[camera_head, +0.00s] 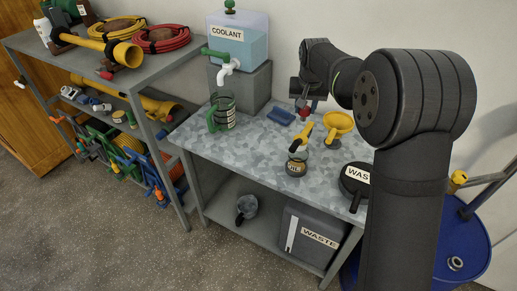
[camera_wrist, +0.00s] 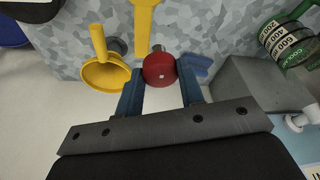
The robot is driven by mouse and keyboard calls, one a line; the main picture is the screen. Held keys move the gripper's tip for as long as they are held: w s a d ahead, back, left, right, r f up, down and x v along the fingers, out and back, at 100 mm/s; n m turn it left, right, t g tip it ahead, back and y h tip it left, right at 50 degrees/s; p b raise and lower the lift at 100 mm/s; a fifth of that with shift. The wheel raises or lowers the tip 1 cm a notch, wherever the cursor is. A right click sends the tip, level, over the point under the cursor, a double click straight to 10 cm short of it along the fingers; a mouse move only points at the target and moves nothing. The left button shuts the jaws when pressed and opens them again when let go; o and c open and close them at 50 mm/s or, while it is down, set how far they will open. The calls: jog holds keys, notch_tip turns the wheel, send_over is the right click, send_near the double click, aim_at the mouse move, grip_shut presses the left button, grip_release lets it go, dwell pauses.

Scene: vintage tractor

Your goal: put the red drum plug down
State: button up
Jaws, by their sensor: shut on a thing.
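The red drum plug (camera_wrist: 159,71) is between the two blue fingers of my gripper (camera_wrist: 160,84) in the wrist view. The fingers are shut on it, one on each side. In the head view my gripper (camera_head: 304,104) is over the back part of the grey mottled worktop (camera_head: 258,140), with the red plug showing small at its tips. I cannot tell whether the plug touches the worktop or hangs just above it.
A blue object (camera_head: 281,116) lies left. The coolant tank (camera_head: 238,41) on its grey block, a green-handled jug (camera_head: 222,112) and a black lidded pan (camera_head: 355,182) are nearby.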

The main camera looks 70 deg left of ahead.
jog(key=s+a+f+n+g, duration=0.15)
jog(key=s+f+n, duration=0.35)
jog(key=s, duration=0.5)
send_over(269, 160)
jog(key=d+x, duration=0.2)
jog(key=x, duration=0.5)
jog(key=shift+w+d+x, duration=0.1)
jog(key=shift+w+x, duration=0.05)
jog(key=shift+x, duration=1.1)
jog(key=shift+w+d+x, duration=0.1)
jog(key=shift+d+x, duration=0.05)
jog(key=shift+x, duration=1.1)
jog(key=shift+f, duration=0.1)
jog(key=shift+f, duration=0.1)
jog(key=o, duration=0.9)
jog(key=shift+o, duration=0.2)
jog(key=v, duration=1.2)
jog(key=shift+s+d, duration=0.15)
